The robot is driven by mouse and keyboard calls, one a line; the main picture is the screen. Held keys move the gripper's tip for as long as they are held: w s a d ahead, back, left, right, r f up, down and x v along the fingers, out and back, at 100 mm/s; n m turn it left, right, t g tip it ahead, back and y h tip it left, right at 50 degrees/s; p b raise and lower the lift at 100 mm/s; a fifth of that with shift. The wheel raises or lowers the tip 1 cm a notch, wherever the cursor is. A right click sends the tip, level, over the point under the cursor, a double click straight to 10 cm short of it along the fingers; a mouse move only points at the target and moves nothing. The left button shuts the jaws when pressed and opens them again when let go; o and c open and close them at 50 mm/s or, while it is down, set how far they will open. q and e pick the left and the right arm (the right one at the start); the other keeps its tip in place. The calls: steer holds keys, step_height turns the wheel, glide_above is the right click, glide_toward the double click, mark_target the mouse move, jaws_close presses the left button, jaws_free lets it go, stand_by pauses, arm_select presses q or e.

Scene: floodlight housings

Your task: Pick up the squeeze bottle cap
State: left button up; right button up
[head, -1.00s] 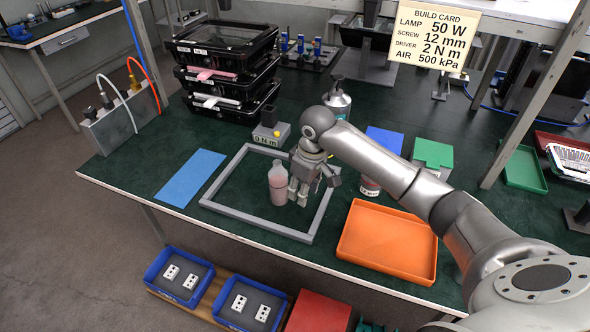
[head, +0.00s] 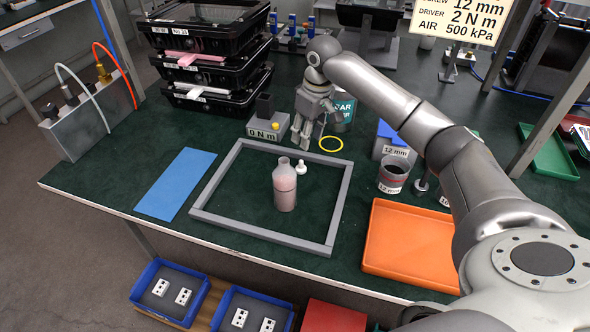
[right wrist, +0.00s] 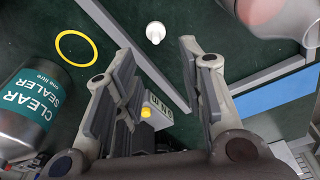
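The squeeze bottle cap (head: 301,167) is a small white nozzle piece on the green bench, just right of the squeeze bottle (head: 284,188) inside the grey frame. The bottle is upright, clear with pinkish contents, and has no cap on it. My right gripper (head: 301,140) points down behind the frame's back bar, beyond the cap. In the right wrist view the gripper (right wrist: 158,65) is open with nothing between its fingers. The cap (right wrist: 155,32) lies past the fingertips, across the frame bar, with the bottle (right wrist: 278,15) at upper right. My left gripper is out of view.
The grey frame (head: 213,177) surrounds the bottle and cap. A yellow ring (head: 331,144), a clear sealer can (right wrist: 25,105) and a grey box labelled 0 N m (head: 263,127) are close to my right gripper. An orange tray (head: 410,246) is to the right. The frame's front interior is clear.

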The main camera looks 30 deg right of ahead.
steer(key=w+f, duration=0.1)
steer(key=f, duration=0.1)
glide_above(302, 161)
steer(key=s, duration=0.1)
step_height(302, 161, down, 4)
steer(key=shift+s+a+r, duration=0.1)
steer(key=shift+a, duration=0.05)
steer(key=f, duration=0.2)
steer(key=w+f, duration=0.1)
steer(key=f, duration=0.2)
steer(key=shift+w+f, duration=0.1)
steer(key=shift+f, duration=0.25)
jaws_close()
